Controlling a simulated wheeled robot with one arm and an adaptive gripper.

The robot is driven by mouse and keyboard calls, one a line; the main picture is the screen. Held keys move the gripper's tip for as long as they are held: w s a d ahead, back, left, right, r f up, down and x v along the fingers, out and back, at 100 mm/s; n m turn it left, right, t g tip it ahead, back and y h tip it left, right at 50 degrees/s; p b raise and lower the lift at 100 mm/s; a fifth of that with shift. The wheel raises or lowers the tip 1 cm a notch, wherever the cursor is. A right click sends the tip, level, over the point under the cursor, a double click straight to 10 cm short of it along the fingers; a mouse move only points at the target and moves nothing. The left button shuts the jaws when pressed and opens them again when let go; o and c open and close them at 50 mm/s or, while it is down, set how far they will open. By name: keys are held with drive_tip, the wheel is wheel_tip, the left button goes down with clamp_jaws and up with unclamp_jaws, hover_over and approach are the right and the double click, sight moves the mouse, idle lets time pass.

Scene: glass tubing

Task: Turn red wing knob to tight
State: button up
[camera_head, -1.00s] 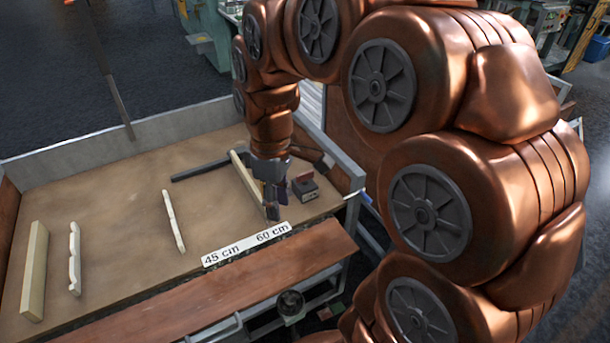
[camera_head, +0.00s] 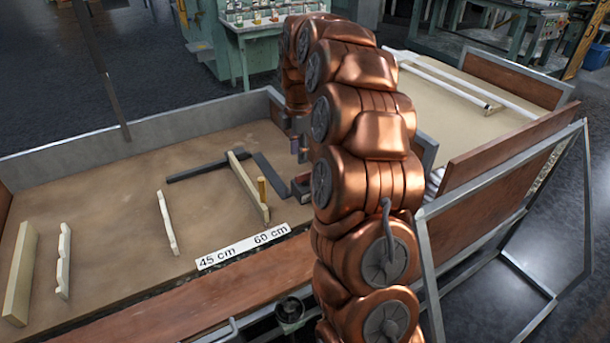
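A small dark block with a red top (camera_head: 301,184) sits at the right end of the tan bench, partly hidden behind my arm. I cannot make out clear wings on the red part. My gripper (camera_head: 298,150) hangs just above and behind the block, with small grey parts of it showing beside my arm. It looks apart from the block. Its fingers are mostly hidden and too small to tell open from shut.
A pale wooden bar (camera_head: 248,187) with a small brass-coloured piece (camera_head: 262,189) stands left of the block. Dark bars (camera_head: 210,170) lie nearby. A scale strip (camera_head: 243,246) marks 45 and 60 cm. A grey metal frame (camera_head: 430,270) stands right of my arm.

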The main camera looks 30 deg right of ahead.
sight(305, 173)
drive_tip(key=d+f, duration=0.1)
drive_tip(key=w+d, duration=0.1)
drive_tip(key=shift+w+d+f+n, duration=0.1)
drive_tip(key=shift+d+f+n, duration=0.25)
drive_tip(key=shift+f+n, duration=0.05)
drive_tip(key=shift+f+p, duration=0.3)
drive_tip(key=shift+f, duration=3.5)
clamp_jaws()
